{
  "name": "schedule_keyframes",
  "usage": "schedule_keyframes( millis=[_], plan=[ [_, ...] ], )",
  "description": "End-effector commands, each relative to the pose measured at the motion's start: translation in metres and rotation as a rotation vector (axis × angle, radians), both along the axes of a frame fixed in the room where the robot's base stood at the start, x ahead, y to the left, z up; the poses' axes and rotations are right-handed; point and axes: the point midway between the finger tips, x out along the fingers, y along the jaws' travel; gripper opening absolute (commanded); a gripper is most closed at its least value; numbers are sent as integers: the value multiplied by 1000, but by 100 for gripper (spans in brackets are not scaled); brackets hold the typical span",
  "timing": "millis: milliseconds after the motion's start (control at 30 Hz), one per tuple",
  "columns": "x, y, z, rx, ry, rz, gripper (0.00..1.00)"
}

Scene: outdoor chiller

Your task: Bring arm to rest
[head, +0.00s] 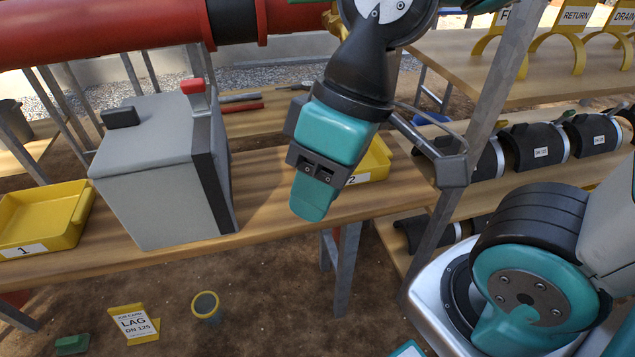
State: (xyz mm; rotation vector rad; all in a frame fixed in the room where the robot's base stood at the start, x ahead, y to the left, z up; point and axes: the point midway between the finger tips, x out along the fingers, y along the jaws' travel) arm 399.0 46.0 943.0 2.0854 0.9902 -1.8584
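My arm comes down from the top of the head view. My gripper (313,201), teal and black, points downward over the wooden bench (268,228), in front of the yellow tray marked 2 (376,160). It hides part of that tray. Only one teal fingertip shows clearly, so I cannot tell whether the fingers are apart or together. Nothing is seen hanging from it. I cannot tell whether it touches the bench.
A grey box (148,180) with a red-topped latch stands left of my gripper. Yellow tray 1 (40,217) is at far left. A red pipe (100,30) crosses above. A metal post (478,125) and shelves with black pipe covers (535,146) are right.

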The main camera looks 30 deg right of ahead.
Motion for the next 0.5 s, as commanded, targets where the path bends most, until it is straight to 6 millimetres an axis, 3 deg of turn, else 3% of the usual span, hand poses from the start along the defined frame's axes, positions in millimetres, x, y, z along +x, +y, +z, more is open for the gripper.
schedule_keyframes(
  millis=[167, 267, 367, 500],
  plan=[
    [1, 0, 3, 1, -1, 1, 30],
    [1, 0, 16, 1, -1, 1, 30],
    [1, 0, 40, 1, -2, 1, 30],
    [1, 0, 86, 1, -2, 1, 30]
  ],
)
